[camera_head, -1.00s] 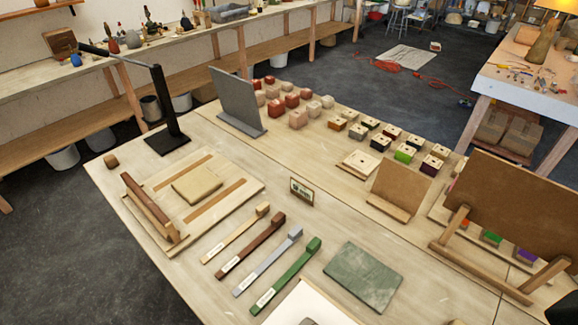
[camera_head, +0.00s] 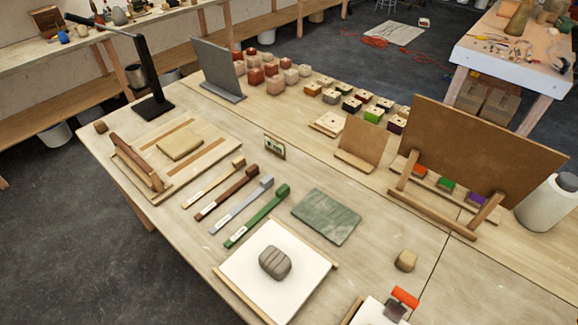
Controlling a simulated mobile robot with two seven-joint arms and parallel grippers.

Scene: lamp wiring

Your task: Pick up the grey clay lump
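The grey clay lump (camera_head: 275,262) lies on a white board (camera_head: 247,283) with wooden side strips, near the front middle of the table. It is rounded, with grooves across its top. Nothing touches it from above. Neither of my grippers is in view.
Left of the white board lie several strips with block ends, among them a green one (camera_head: 258,216). A green slab (camera_head: 326,216) lies behind it. A tan block (camera_head: 405,260) and a red-handled tool (camera_head: 404,298) are to the right. A brown panel (camera_head: 480,150) stands on a wooden stand behind.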

